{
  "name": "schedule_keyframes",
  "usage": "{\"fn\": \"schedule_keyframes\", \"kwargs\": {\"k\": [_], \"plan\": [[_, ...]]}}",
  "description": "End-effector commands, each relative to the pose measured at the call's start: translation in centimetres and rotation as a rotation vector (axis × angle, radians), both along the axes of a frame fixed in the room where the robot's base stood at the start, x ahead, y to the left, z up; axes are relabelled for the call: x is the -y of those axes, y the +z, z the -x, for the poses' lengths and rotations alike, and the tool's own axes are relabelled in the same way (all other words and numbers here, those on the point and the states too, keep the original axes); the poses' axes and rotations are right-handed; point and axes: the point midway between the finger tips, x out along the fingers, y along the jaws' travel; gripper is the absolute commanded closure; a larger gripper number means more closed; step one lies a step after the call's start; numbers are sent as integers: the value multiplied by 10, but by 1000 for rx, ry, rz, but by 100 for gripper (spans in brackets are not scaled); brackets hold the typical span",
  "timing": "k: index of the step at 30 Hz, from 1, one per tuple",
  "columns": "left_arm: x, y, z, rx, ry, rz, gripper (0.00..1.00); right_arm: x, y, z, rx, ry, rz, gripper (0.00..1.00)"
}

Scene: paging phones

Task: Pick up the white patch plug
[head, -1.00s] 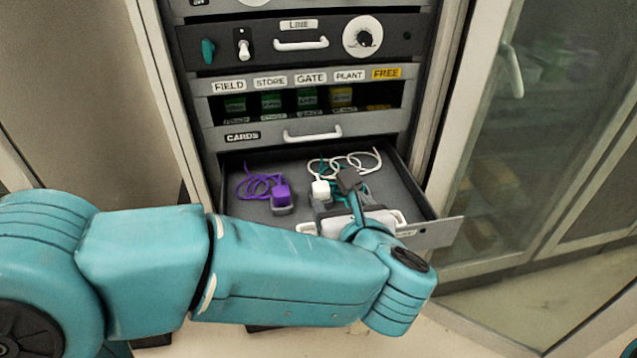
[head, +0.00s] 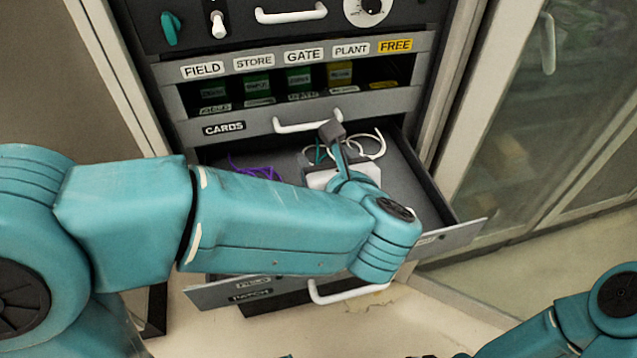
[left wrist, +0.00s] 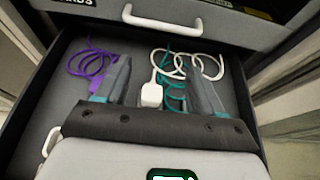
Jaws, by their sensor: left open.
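The white patch plug (left wrist: 152,94) lies in the open drawer, its white cord (left wrist: 190,64) looping behind it. In the left wrist view it shows between the two spread fingers of my left gripper (left wrist: 158,72), which is open with clear space on both sides of the plug. Whether the fingers are level with it in height, I cannot tell. In the head view my left gripper (head: 334,133) is over the drawer, and gripper and forearm hide the plug; only cord loops (head: 368,147) show behind. My right gripper is out of view.
A purple cord (left wrist: 84,62) lies left in the drawer, and a teal cord (left wrist: 172,92) beside the white plug. The drawer's side walls and front panel (head: 455,235) surround them. Above is the CARDS front with its white handle (head: 308,122). The drawer's right side is bare.

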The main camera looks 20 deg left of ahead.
Motion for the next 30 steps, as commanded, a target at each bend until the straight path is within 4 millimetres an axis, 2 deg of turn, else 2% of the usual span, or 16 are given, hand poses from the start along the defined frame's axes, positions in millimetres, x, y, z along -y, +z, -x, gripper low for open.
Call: {"fn": "schedule_keyframes", "kwargs": {"k": [6,10,17,25,30], "plan": [[2,-52,4,-7,0,-5,32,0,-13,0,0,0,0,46],[3,-76,5,-6,-1,-5,32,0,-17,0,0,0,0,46],[-8,-82,-11,-1,2,0,32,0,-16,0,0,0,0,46],[-33,-99,-47,-3,3,-1,32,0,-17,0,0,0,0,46],[-38,-102,-56,-1,0,0,32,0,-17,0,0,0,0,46]]}}
